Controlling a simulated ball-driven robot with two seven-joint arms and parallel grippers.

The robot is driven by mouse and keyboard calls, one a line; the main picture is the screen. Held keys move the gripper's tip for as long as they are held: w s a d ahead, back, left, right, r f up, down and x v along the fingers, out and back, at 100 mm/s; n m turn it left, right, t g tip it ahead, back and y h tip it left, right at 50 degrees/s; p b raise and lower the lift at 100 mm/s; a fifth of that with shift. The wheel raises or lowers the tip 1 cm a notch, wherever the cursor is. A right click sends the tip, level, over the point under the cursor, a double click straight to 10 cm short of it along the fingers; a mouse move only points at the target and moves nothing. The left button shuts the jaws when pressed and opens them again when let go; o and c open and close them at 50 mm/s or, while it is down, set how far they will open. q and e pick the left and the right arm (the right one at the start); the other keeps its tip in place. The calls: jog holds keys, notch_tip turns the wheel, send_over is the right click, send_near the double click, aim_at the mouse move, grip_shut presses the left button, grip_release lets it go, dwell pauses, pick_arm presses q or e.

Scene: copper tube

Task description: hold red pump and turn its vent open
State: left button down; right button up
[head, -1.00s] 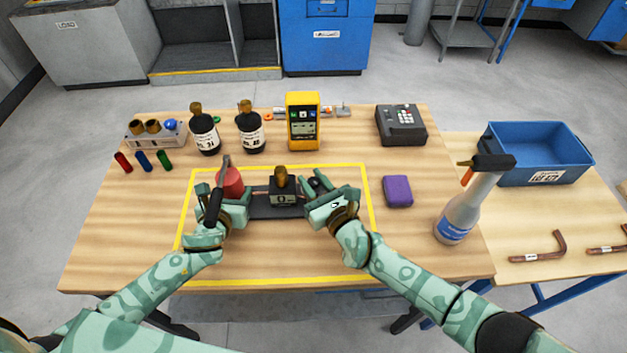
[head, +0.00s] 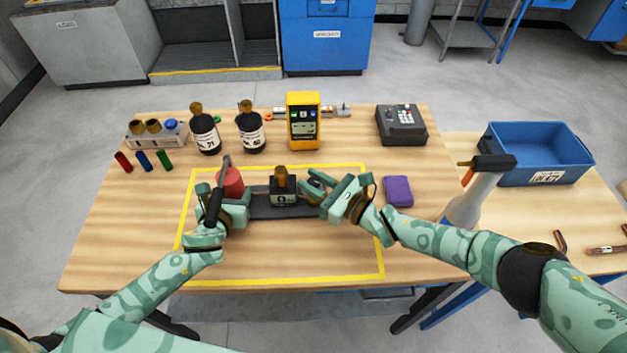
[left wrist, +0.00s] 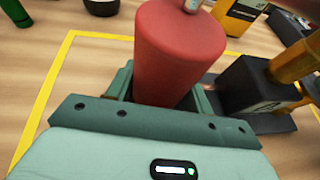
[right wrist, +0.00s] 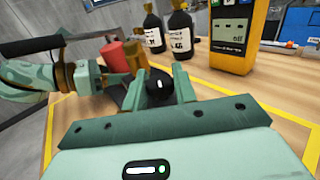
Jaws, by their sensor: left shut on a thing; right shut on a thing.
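The red pump (head: 231,182) has a red cylindrical body and a long black handle (head: 214,200). It stands at the left end of a dark base (head: 258,207) with a black block (head: 283,193) in its middle. My left gripper (head: 228,205) is shut on the red body, which fills the left wrist view (left wrist: 178,55). The vent is a round black knob with a white mark (right wrist: 159,86) at the right end of the base. My right gripper (right wrist: 160,92) is shut on this knob, with a finger on either side. In the head view the fingers partly hide the knob.
A yellow outline (head: 290,281) surrounds the pump. Behind it stand two black bottles (head: 205,133) and a yellow meter (head: 303,121). The front of the table is clear.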

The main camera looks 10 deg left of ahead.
jog(key=o, duration=0.9)
jog(key=shift+o, duration=0.2)
jog(key=shift+d, duration=0.1)
jog(key=shift+s+d, duration=0.15)
jog(key=shift+d, duration=0.2)
jog(key=v, duration=1.1)
